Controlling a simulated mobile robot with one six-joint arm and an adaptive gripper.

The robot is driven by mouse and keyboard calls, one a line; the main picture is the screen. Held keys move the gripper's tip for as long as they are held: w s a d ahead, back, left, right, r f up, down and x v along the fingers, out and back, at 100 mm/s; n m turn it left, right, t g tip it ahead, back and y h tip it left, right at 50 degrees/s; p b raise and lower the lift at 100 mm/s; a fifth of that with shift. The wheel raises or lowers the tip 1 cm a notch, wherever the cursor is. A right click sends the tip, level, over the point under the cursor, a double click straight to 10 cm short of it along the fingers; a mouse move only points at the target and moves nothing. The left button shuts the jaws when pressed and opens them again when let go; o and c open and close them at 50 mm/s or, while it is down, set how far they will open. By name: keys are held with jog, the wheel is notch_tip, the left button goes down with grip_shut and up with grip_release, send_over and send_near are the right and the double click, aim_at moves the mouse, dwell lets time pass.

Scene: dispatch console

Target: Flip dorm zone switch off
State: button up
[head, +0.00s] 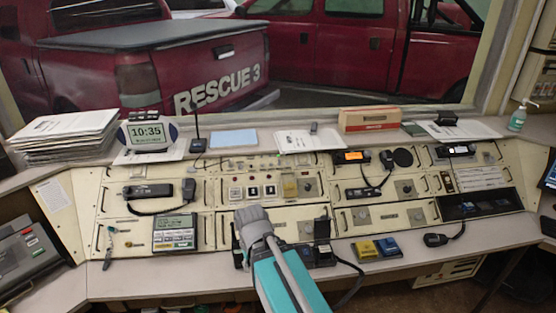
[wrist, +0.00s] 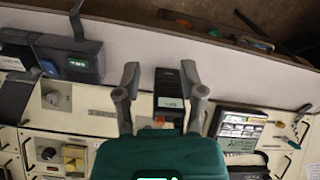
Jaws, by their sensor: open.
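The console (head: 190,225) shows a row of small square switches (head: 252,191) in its upper middle, with red marks above them. Their labels are too small to read, so I cannot tell which one is the dorm zone switch. In the wrist view my gripper (wrist: 160,72) is open, with its two grey fingers apart and nothing held. A black device with a small display (wrist: 168,88) shows between and below the fingers; I cannot tell any contact. My gripper's palm hides part of the panel. In the head view my arm covers the lower middle of the console.
A yellow block (head: 290,187) stands right of the switches. A handset (head: 188,189) and a display unit (head: 174,232) are at left. A yellow device (head: 366,249) and a blue device (head: 388,247) sit on the front ledge. The clock (head: 149,134) stands at the back.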

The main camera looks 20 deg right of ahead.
jog(key=shift+a, duration=0.1)
notch_tip(320, 180, up, 20)
jog(key=m+t+y+p, duration=0.2)
jog(key=m+p, duration=0.7)
jog(key=p, duration=1)
send_over(279, 161)
jog(key=s+d, duration=0.3)
jog(key=shift+w+f, duration=0.15)
jog(key=shift+f, duration=0.25)
jog(key=b+x, duration=1.3)
jog(key=shift+w+a+f, duration=0.1)
jog(key=shift+w+a, duration=0.1)
jog(key=shift+w, duration=0.05)
